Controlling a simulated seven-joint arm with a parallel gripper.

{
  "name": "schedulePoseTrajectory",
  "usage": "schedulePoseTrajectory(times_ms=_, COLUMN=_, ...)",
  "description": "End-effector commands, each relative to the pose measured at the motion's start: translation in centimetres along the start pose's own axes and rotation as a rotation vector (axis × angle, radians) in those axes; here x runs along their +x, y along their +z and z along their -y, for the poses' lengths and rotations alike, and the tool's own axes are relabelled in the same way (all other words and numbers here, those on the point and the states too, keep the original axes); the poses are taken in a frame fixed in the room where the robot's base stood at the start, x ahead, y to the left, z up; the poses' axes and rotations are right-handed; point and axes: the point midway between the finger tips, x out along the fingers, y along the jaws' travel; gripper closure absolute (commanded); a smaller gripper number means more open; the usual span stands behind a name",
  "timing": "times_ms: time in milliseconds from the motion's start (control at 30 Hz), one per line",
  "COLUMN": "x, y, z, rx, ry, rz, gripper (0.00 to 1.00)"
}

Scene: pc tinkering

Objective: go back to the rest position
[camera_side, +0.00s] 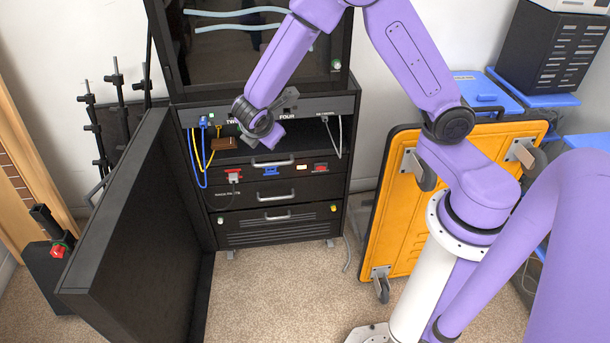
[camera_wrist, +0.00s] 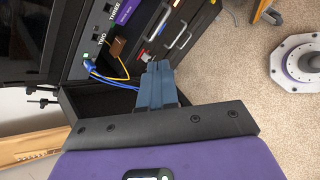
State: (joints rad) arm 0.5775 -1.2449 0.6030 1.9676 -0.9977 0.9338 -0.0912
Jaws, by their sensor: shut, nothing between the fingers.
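My gripper (camera_wrist: 158,84) is in front of the black cabinet (camera_side: 283,216), near its port panel (camera_side: 195,116). In the wrist view its two grey-blue fingers are together with nothing between them. In the side view my arm hides most of the fingers. A blue cable (camera_side: 203,123) and a yellow cable hang from the left end of the panel, left of my gripper. A small brown box (camera_side: 223,143) is close below the panel. A grey cable (camera_side: 325,120) hangs at the panel's right end.
The cabinet's black door (camera_side: 135,235) stands open at the left. Drawers with handles (camera_side: 277,195) are below the panel. An orange panel on casters (camera_side: 400,235) leans at the right. Black stands (camera_side: 118,100) are at the back left. Carpet (camera_side: 285,290) is clear in front.

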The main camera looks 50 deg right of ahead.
Motion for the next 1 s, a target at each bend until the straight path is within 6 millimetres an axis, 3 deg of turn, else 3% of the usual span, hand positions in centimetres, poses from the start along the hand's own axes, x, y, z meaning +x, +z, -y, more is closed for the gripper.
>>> schedulePoseTrajectory(times_ms=33, x=-1.9, y=0.6, z=1.1, rx=0.041, ry=-0.018, rz=-0.034, gripper=1.00)
schedulePoseTrajectory(times_ms=200, x=-6.9, y=2.1, z=5.6, rx=0.161, ry=-0.111, rz=-0.142, gripper=1.00)
schedulePoseTrajectory(times_ms=500, x=-14.1, y=5.2, z=15.1, rx=0.328, ry=-0.322, rz=-0.348, gripper=1.00)
schedulePoseTrajectory(times_ms=733, x=-17.6, y=7.3, z=21.5, rx=0.397, ry=-0.488, rz=-0.475, gripper=1.00)
schedulePoseTrajectory(times_ms=900, x=-18.6, y=8.0, z=23.7, rx=0.416, ry=-0.554, rz=-0.514, gripper=1.00)
schedulePoseTrajectory(times_ms=1000, x=-18.8, y=8.1, z=23.9, rx=0.417, ry=-0.561, rz=-0.519, gripper=1.00)
